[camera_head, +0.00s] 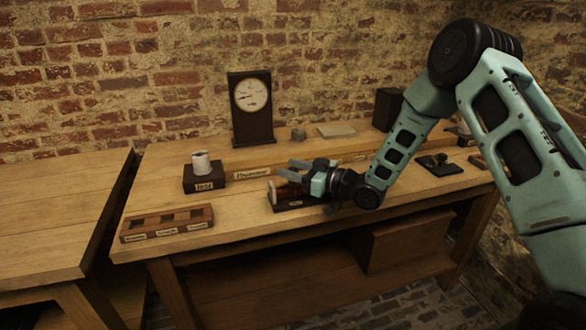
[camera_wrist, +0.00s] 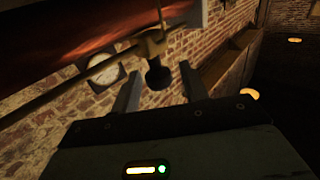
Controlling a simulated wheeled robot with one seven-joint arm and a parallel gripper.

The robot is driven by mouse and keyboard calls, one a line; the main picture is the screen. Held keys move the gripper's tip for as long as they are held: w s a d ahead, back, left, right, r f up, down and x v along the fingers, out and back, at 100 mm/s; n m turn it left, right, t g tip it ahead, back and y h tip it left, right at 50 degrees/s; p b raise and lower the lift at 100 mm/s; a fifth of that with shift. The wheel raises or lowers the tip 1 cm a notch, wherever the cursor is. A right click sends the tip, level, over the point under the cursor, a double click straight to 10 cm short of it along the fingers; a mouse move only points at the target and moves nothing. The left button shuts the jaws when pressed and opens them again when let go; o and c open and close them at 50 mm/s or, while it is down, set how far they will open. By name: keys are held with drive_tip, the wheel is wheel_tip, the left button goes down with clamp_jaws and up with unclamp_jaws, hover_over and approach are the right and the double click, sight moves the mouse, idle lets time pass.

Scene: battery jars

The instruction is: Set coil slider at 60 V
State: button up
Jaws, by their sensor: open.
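The coil (camera_head: 285,196) lies on a dark base near the table's front edge, partly hidden by my gripper (camera_head: 291,170). In the wrist view its dark red winding (camera_wrist: 70,32) fills the upper left, with a brass rod (camera_wrist: 75,88) running along it. The slider (camera_wrist: 157,74), a brass piece with a dark round knob, sits on the rod. My gripper (camera_wrist: 159,70) is open, with one finger on each side of the knob; contact cannot be told. The dial meter (camera_head: 251,94) stands upright behind the coil; its reading is too small to tell.
A dark box with a white cylinder (camera_head: 201,163) stands left of the coil. A wooden tray with labelled compartments (camera_head: 167,226) is at the front left. A dark switch-like device (camera_head: 440,164) sits to the right. Bare tabletop (camera_head: 245,215) lies between the tray and the coil.

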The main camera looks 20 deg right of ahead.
drive_tip(key=shift+a, duration=0.1)
clamp_jaws()
drive_tip(key=d+b, duration=0.1)
drive_tip(key=d, duration=1.1)
drive_tip(key=shift+d, duration=0.3)
unclamp_jaws()
drive_tip(key=shift+d, duration=0.1)
drive_tip(key=b+v, duration=0.1)
drive_tip(key=v, duration=1.6)
drive_tip(key=shift+b, duration=0.3)
